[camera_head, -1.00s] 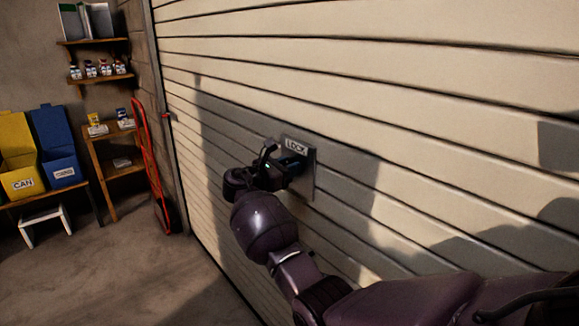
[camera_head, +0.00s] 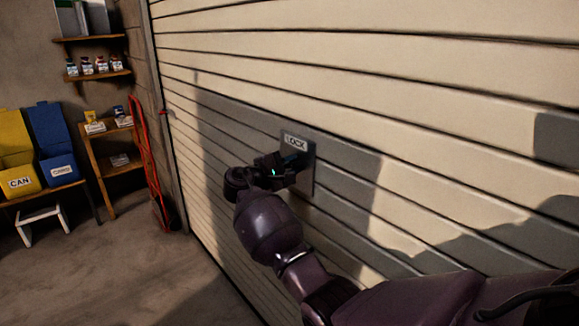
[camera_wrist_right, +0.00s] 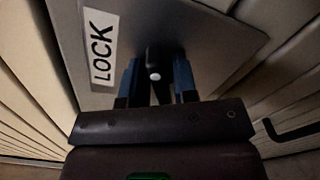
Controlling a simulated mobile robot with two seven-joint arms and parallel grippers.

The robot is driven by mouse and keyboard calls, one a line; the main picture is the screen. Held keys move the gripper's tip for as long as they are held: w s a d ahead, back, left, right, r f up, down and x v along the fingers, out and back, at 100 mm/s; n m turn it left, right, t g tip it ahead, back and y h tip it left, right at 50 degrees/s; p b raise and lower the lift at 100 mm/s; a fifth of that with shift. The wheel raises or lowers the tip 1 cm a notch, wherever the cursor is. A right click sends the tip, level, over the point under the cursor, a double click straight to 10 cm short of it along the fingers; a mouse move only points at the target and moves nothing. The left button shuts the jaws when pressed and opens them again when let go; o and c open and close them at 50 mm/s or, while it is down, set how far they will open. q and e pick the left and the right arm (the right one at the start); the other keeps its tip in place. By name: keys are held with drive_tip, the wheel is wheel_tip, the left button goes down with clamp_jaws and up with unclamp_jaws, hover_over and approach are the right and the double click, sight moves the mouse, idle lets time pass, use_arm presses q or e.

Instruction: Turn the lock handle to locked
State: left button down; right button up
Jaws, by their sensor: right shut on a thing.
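The lock plate (camera_head: 309,170) is a grey metal panel on the garage door with a white label reading LOCK (camera_head: 295,143). My right gripper (camera_head: 290,164) is at the plate, just below the label. In the right wrist view the dark lock handle (camera_wrist_right: 154,72) stands out from the plate (camera_wrist_right: 205,48), between the two blue fingers of the right gripper (camera_wrist_right: 157,80). The fingers are shut on the handle. In the head view the gripper mostly hides the handle. My left gripper is not in view.
The slatted garage door (camera_head: 420,115) fills the middle and right. At the left are a yellow bin (camera_head: 22,178), a blue bin (camera_head: 60,170), a wooden shelf unit (camera_head: 112,165) and a red hand truck (camera_head: 152,165). The floor (camera_head: 110,270) at lower left is clear.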

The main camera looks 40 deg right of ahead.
drive_tip(key=m, duration=0.1)
drive_tip(key=m+b, duration=0.1)
drive_tip(key=m, duration=0.1)
drive_tip(key=shift+f, duration=0.4)
drive_tip(key=shift+s+m+b, duration=0.1)
drive_tip(key=shift+m+b, duration=0.4)
drive_tip(key=shift+m, duration=0.9)
drive_tip(key=o, duration=0.7)
drive_tip(key=shift+c, duration=0.2)
drive_tip(key=a, duration=1)
drive_tip(key=shift+s+a, duration=0.4)
drive_tip(key=shift+r, duration=0.1)
